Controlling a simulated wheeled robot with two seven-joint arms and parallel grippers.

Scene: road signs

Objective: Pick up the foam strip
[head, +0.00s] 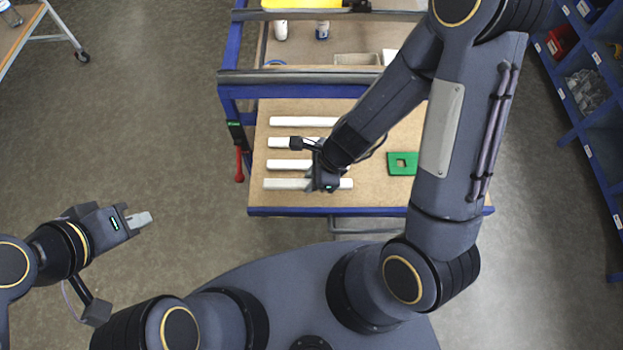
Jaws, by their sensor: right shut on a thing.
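Several white foam strips lie side by side across the wooden table top. The nearest foam strip (285,184) lies close to the table's front edge. My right gripper (324,186) is over this strip and shut on it, right of its middle; the fingertips are mostly hidden by the gripper body. I cannot tell whether the strip is clear of the table. Another foam strip (288,165) lies just behind it, then a third (282,142), partly covered by my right arm, and the farthest (300,121). My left gripper (140,219) hangs over the floor at the left, away from the table, apparently empty.
The blue-framed workbench (400,211) has a green square plate (402,163) with a hole, right of the strips. A red-handled tool (239,164) hangs at the bench's left side. An upper shelf holds small containers. Blue shelving (590,150) stands at the right.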

